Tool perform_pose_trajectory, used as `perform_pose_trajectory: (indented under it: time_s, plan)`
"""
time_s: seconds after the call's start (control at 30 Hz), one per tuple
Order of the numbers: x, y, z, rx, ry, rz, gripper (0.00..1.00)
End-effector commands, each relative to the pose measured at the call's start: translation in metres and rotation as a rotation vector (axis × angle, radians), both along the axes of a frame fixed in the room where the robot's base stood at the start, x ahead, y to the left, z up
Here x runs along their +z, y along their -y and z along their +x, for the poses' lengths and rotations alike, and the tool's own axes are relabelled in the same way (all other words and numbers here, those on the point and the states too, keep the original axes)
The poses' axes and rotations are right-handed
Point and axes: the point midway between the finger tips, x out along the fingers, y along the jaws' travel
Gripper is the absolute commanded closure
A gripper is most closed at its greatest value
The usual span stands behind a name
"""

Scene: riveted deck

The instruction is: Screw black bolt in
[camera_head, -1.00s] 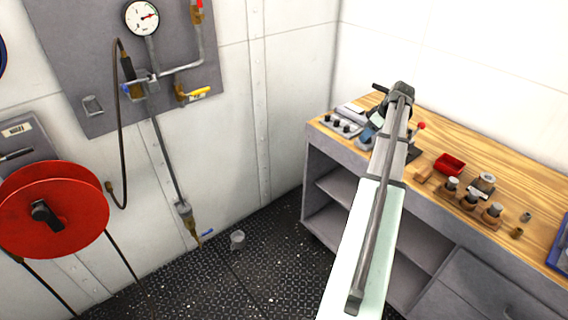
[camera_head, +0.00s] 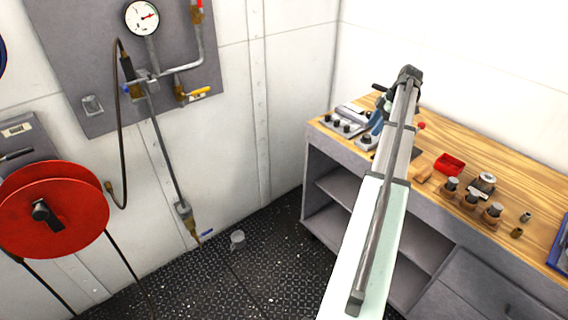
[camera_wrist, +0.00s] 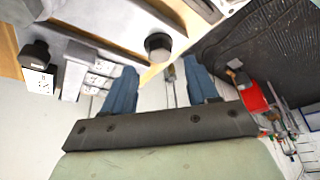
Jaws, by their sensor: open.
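Another black bolt (camera_head: 367,138) stands on a grey plate closer to my gripper. In the wrist view, a round black bolt head (camera_wrist: 158,45) shows on a grey plate just beyond my fingertips, roughly between them. My gripper (camera_wrist: 161,72) has two blue fingers, spread apart with nothing between them. In the head view its blue fingers (camera_head: 377,122) are partly hidden by the arm and hang over the bench end. Whether they touch anything cannot be told.
A red tray (camera_head: 449,165), wooden blocks with metal fittings (camera_head: 472,197) and a blue tray (camera_head: 562,245) sit on the bench (camera_head: 535,177). A red reel (camera_head: 50,208) and gauge panel (camera_head: 100,60) are on the left wall. The deck floor between is mostly clear.

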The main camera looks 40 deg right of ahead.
Motion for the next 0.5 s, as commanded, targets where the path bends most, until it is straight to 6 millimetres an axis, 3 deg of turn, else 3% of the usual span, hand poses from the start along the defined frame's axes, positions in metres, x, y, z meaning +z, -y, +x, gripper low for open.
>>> perform_pose_trajectory:
  time_s: [0.5]
  plan:
    - [0.079, 0.025, -0.021, -0.003, 0.001, -0.001, 0.41]
